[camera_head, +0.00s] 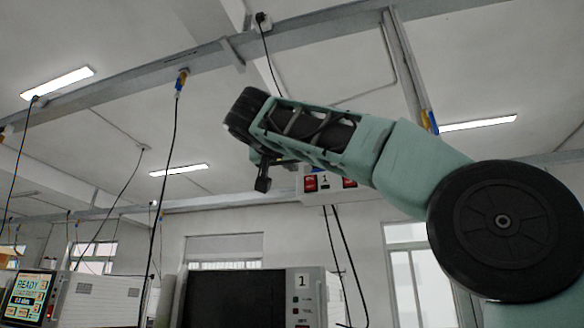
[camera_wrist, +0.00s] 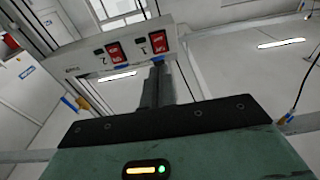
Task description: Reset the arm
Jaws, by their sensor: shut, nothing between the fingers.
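My arm is teal with black joints and reaches up and left across the head view. My gripper (camera_head: 262,184) hangs from the far end of the arm, small and dark, high above the machines. In the wrist view my gripper (camera_wrist: 157,72) shows its dark fingers together, with nothing between them. The fingers point toward a white box with red switches (camera_wrist: 88,62), marked 1 and 2. The same box (camera_head: 318,196) is partly hidden behind my arm in the head view. I cannot tell how far the gripper is from it.
A machine marked 1 (camera_head: 303,282) stands low in the middle of the head view. A unit with a lit screen reading READY (camera_head: 28,296) is at lower left. Several black cables (camera_head: 168,170) hang from overhead beams (camera_head: 130,80). A window (camera_head: 420,275) is at right.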

